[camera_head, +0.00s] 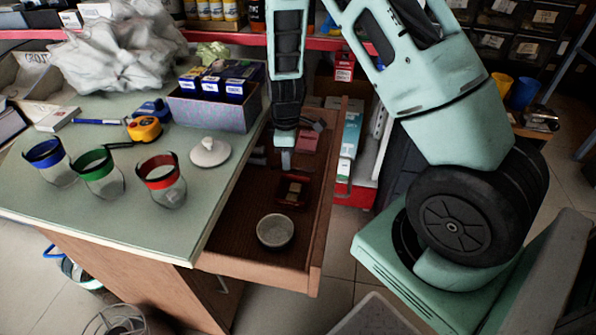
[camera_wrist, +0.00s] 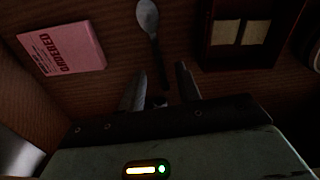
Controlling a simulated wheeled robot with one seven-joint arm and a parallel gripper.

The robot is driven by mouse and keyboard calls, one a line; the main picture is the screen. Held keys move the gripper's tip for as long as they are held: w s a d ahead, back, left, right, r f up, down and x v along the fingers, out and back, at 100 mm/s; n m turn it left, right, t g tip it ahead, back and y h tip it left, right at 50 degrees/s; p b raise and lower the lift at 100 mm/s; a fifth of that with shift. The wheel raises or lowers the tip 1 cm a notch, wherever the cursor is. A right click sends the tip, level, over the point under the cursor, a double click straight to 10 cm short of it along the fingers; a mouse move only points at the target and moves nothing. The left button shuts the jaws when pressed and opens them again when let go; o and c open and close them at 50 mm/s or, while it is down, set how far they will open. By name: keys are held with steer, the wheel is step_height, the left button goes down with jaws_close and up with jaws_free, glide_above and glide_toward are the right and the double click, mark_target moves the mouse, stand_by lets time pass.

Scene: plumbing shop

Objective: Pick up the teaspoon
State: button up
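The teaspoon (camera_wrist: 148,22) lies on the wooden drawer bottom in the wrist view. Its grey bowl is at the top and its dark, thin handle runs down towards my gripper. In the head view my gripper (camera_head: 286,160) points down into the open drawer (camera_head: 245,225). I cannot make out the teaspoon there.
In the drawer, a pink "ORDERED" pad (camera_wrist: 62,47) lies left of the spoon and a dark box (camera_wrist: 215,55) right of it. A round pale dish (camera_head: 275,231) sits near the drawer's front. The counter (camera_head: 120,218) with jars (camera_head: 162,182) stands left.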

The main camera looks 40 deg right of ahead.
mark_target(293, 169)
steer(key=shift+f, duration=1.1)
steer(key=shift+f, duration=0.1)
jaws_close()
